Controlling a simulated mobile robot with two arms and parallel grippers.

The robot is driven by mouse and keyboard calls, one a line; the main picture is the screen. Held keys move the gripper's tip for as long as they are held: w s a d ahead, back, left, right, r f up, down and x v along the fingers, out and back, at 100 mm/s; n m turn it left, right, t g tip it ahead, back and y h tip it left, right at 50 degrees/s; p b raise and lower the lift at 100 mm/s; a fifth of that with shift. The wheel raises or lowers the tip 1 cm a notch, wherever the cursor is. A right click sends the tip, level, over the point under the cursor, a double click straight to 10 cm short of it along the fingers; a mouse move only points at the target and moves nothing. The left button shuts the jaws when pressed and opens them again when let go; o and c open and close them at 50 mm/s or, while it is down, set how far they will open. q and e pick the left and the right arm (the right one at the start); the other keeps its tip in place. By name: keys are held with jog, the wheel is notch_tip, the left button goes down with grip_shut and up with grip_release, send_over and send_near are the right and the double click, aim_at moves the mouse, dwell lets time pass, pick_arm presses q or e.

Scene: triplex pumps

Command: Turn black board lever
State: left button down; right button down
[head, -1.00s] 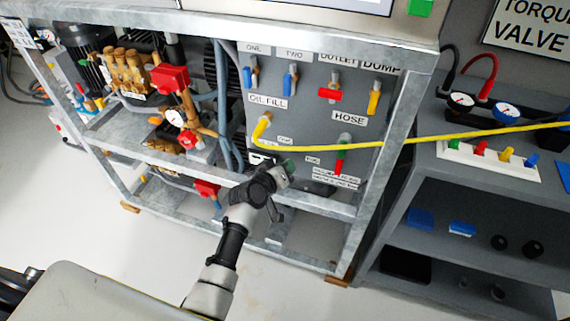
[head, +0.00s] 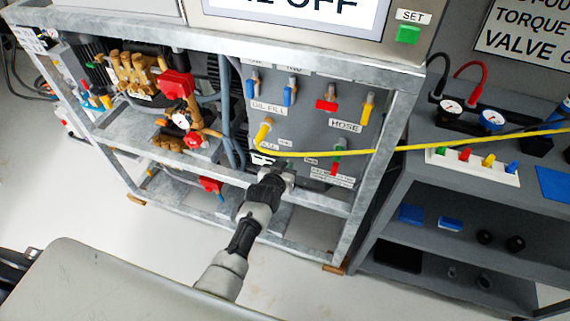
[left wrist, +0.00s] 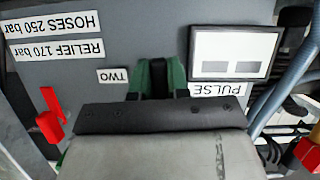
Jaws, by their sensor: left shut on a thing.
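In the head view my left gripper (head: 280,168) is at the lower part of the grey valve board (head: 300,118), just under the yellow hose. The gripper body hides most of the lever. In the head view the lever is too small and covered to make out. My right gripper is in neither view.
A yellow hose (head: 420,146) runs from the board across to the right. Red, blue and yellow valve levers sit above. A galvanised frame rail (head: 215,174) passes close to my left arm. A red lever (left wrist: 48,125) is at the left in the wrist view.

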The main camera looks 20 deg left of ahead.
pick_arm(q)
jog(key=shift+m+y, duration=0.3)
jog(key=shift+m, duration=0.1)
jog(key=c, duration=1.4)
grip_release()
jog(key=shift+s, duration=0.1)
jog(key=p+v, duration=0.2)
jog(key=v, duration=0.8)
jog(key=shift+s+r+p, duration=0.1)
jog(key=shift+s+p, duration=0.2)
jog(key=shift+p, duration=0.05)
